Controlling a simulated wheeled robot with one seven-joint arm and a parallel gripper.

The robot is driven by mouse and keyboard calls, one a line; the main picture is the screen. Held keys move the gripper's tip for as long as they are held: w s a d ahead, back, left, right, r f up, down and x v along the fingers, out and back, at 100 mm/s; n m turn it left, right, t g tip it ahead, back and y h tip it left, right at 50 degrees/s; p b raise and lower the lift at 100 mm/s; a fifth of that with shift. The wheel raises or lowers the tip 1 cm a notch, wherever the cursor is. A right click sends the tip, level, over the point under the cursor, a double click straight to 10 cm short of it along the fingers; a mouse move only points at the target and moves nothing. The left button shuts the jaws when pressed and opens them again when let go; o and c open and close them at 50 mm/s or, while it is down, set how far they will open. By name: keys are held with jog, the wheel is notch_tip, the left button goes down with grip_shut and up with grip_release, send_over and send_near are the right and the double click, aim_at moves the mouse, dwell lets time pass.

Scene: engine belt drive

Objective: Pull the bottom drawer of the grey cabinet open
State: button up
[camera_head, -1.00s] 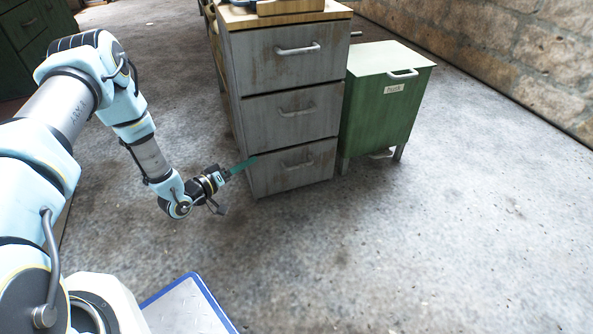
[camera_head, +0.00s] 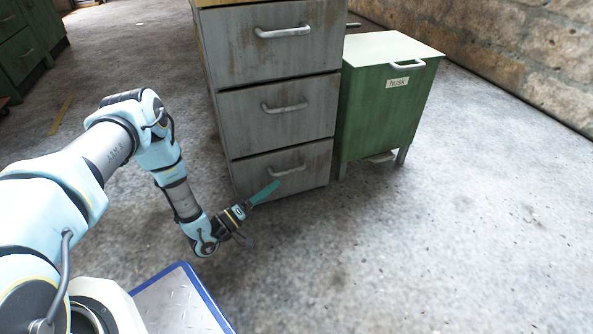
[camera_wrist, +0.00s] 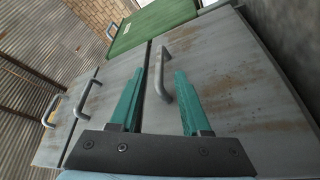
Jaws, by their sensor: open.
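The grey cabinet (camera_head: 275,80) has three drawers, all closed, with pale bar handles. The bottom drawer (camera_head: 312,163) has its handle (camera_head: 290,171) across its upper front. My gripper (camera_head: 275,187) is just in front of the bottom drawer, low and slightly left of the handle in the head view. In the wrist view, which is turned sideways, my gripper (camera_wrist: 159,72) has its two teal fingers apart and holds nothing. The bottom drawer's handle (camera_wrist: 160,75) appears between the fingers, nearer the left one. I cannot tell how much gap remains in depth.
A green bin (camera_head: 375,120) with a pale lid and a "husk" label stands right of the cabinet. The floor (camera_head: 400,260) in front of the cabinet and bin is clear. A brick wall (camera_head: 510,45) runs behind on the right.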

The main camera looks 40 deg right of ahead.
aim_at(295, 169)
jog(key=b+x, duration=0.3)
jog(key=x, duration=0.6)
jog(key=shift+d, duration=0.1)
grip_shut()
jog(key=shift+s+r, duration=0.15)
dwell(1.0)
